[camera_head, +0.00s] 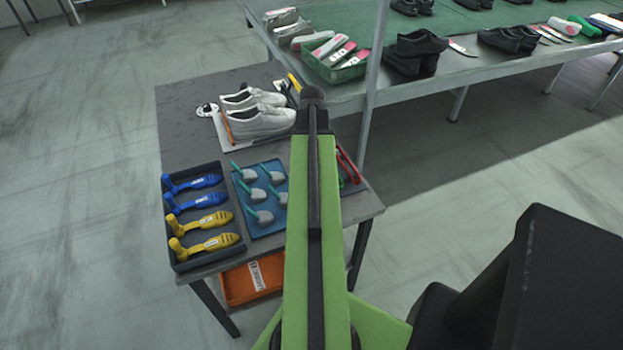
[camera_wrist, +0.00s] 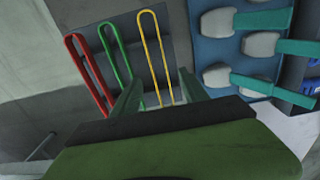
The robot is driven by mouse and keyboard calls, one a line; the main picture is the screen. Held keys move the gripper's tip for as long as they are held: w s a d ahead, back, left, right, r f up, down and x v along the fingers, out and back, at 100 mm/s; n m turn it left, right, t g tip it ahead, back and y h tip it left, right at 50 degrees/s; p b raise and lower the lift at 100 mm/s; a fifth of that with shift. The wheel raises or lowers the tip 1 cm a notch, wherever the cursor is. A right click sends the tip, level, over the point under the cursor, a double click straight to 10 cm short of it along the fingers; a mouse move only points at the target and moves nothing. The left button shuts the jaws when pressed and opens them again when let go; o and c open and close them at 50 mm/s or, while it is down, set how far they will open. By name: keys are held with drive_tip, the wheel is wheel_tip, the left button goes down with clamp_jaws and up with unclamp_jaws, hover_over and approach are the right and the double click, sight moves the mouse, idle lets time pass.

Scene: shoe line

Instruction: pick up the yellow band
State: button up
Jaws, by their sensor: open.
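The yellow band (camera_wrist: 158,50) is a long narrow loop lying on a dark surface in the wrist view. A green band (camera_wrist: 115,58) and a red band (camera_wrist: 88,75) lie to its left, roughly alongside. My gripper (camera_wrist: 160,78) is open and empty, its two green fingers reaching up from the bottom of the picture. The yellow band's lower end shows between the fingers, nearer the left one; I cannot tell the height gap. In the head view my arm hides the yellow band, and only the red band (camera_head: 348,164) shows clearly beside the arm.
A blue tray (camera_wrist: 215,50) of grey-headed, green-handled tools lies right of the bands. The table (camera_head: 180,106) also holds a dark tray (camera_head: 178,266) of blue and yellow shoe forms and white shoes (camera_head: 262,122). A metal post (camera_head: 371,90) and shoe bench (camera_head: 480,62) stand behind.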

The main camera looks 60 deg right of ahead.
wheel_tip(320, 180, down, 5)
drive_tip(key=b, duration=0.3)
drive_tip(key=shift+r, duration=0.35)
drive_tip(key=shift+c, duration=0.4)
clamp_jaws()
